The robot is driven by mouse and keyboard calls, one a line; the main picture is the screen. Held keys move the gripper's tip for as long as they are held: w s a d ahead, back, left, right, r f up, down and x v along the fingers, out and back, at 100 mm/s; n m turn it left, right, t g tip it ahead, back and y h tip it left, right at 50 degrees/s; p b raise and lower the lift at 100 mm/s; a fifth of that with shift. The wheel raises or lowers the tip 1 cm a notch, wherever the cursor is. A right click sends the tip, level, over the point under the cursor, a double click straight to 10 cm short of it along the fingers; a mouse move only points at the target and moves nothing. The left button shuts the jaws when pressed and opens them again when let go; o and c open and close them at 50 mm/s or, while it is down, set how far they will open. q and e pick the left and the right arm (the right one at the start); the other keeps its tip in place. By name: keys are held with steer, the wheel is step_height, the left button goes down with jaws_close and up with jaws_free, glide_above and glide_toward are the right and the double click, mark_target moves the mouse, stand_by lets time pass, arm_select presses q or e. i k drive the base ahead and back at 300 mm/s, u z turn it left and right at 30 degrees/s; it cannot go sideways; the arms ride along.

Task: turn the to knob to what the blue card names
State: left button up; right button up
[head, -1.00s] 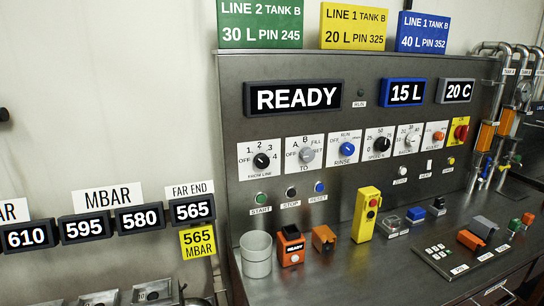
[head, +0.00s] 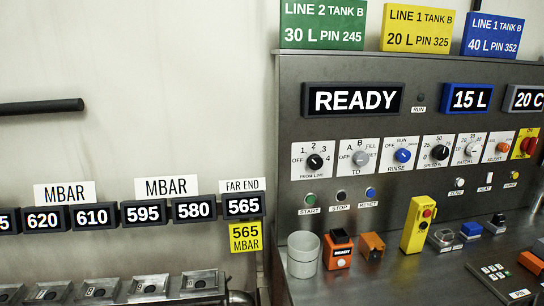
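The TO knob (head: 360,158) is a grey dial on a white plate marked OFF, A, B, FILL and more small text. It sits between the black FROM LINE knob (head: 314,161) and the blue RINSE knob (head: 402,155). Its exact pointer setting is too small to tell. The blue card (head: 492,36) stands on top of the panel at the right and reads "LINE 1 TANK B, 40 L PIN 352". Neither of my grippers is in the head view.
A green card (head: 322,24) and a yellow card (head: 422,27) stand beside the blue one. A display (head: 353,99) reads READY. A grey cup (head: 303,254), orange blocks and a yellow pendant (head: 418,225) stand on the counter below. Pressure displays line the left wall.

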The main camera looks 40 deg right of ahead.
mark_target(362, 158)
steer(key=u, duration=0.75)
steer(key=k, duration=0.75)
steer(key=z, duration=1.15)
